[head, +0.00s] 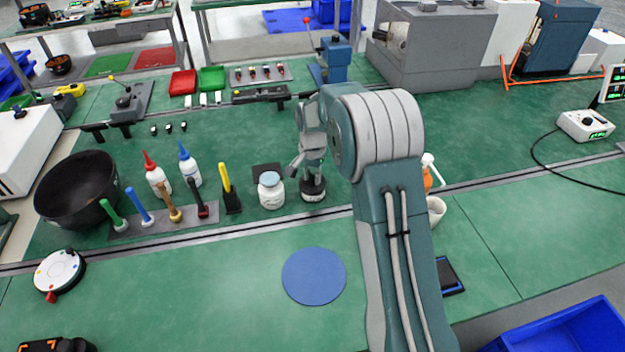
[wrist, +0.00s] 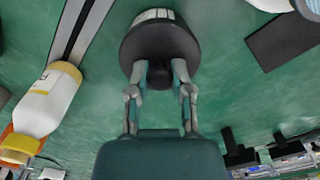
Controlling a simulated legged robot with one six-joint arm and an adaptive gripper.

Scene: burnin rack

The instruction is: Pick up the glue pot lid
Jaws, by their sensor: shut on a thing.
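The glue pot (head: 313,195) stands on the green bench in the head view, dark with a pale label band. In the wrist view its pale band (wrist: 155,15) shows at the top, beyond the black lid (wrist: 150,42). The lid has a round knob on top and appears to sit on the pot; I see no clear gap. My gripper (wrist: 160,78) has its two fingers closed on either side of the knob. In the head view my gripper (head: 308,165) is directly above the pot and hides part of the lid.
A white jar with a blue cap (head: 271,191) and a black square pad (head: 267,170) are close on the left. A blue round mat (head: 314,276) lies in front.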

